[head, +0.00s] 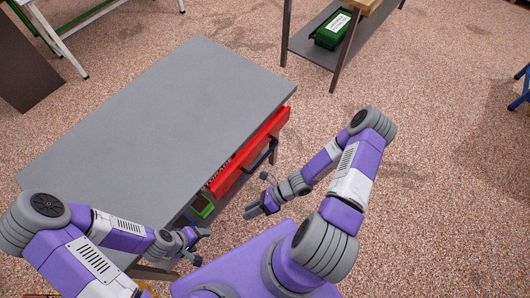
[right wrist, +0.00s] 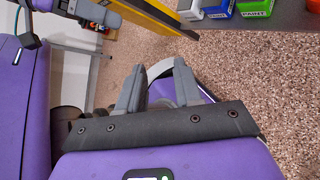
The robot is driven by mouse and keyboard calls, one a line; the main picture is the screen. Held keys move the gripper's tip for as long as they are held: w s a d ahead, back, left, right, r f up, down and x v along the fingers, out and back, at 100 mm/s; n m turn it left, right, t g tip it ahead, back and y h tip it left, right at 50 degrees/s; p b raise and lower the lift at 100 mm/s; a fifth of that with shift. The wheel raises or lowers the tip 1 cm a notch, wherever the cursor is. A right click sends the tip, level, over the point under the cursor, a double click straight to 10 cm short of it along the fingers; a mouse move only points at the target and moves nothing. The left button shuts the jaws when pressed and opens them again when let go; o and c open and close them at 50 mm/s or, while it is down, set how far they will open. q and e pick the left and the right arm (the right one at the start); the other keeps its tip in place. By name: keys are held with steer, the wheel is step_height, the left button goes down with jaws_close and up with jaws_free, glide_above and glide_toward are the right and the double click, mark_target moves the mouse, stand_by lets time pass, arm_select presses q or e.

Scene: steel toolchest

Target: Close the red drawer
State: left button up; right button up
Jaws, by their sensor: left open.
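The red drawer (head: 235,170) sticks out partway from the right side of the grey-topped toolchest (head: 150,105). Its front carries a dark bar handle (head: 262,156). My right gripper (head: 251,212) is in front of the drawer's near end, low and apart from the handle. In the right wrist view its two fingers (right wrist: 158,92) stand apart with nothing held between them. My left gripper (head: 203,240) is open and empty by the near corner of the chest, away from the drawer. The drawer is not recognisable in the right wrist view.
Below the drawer, a green item (head: 206,210) sits inside the chest. The right wrist view shows a green paint box (right wrist: 254,8) and a yellow beam (right wrist: 160,18). A bench with a green case (head: 332,30) stands at the back.

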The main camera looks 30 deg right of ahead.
steer(key=w+d+r+m+t, duration=0.2)
steer(key=w+d+m+t, duration=0.45)
steer(key=m, duration=0.35)
steer(key=m+t+h+p, duration=0.1)
steer(key=m+t+h, duration=0.5)
steer(key=m, duration=0.4)
glide_toward(266, 154)
steer(key=w+a+f, duration=0.1)
steer(key=w+f, duration=0.1)
steer(key=w, duration=0.1)
steer(key=x, duration=0.4)
steer(key=b+x, duration=0.1)
steer(key=x, duration=0.1)
steer(key=shift+w+a+r, duration=0.2)
steer(key=shift+w+a, duration=0.1)
steer(key=shift+a, duration=0.05)
steer(key=shift+c, duration=0.4)
jaws_close()
